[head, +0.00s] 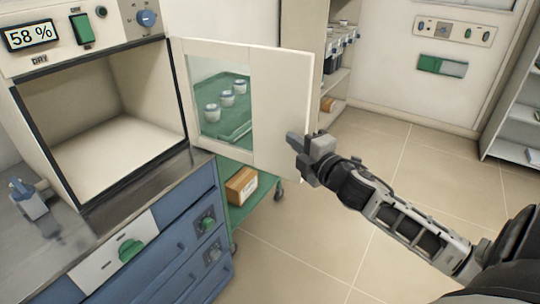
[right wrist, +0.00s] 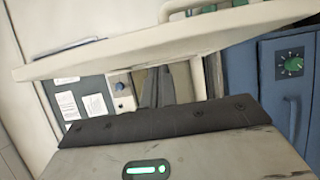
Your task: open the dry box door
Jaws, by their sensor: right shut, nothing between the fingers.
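The dry box (head: 95,120) stands on the bench at the left with a "58 %" display (head: 30,35) and a "DRY" label. Its front is open and the inside looks empty. The dry box door (head: 285,115), a pale frame with a clear window, stands swung wide open to the right on its hinge side. My right gripper (head: 300,160) is shut and empty at the door's free edge, near its lower corner; I cannot tell whether it touches. In the right wrist view the door (right wrist: 160,45) crosses close in front of the gripper. My left gripper is not in view.
Blue drawers (head: 175,235) are below the dry box. A green cart (head: 240,125) with several small jars and a cardboard box (head: 241,186) stands behind the door. A shelf (head: 335,80) is at the back. Tiled floor (head: 330,250) in front is clear.

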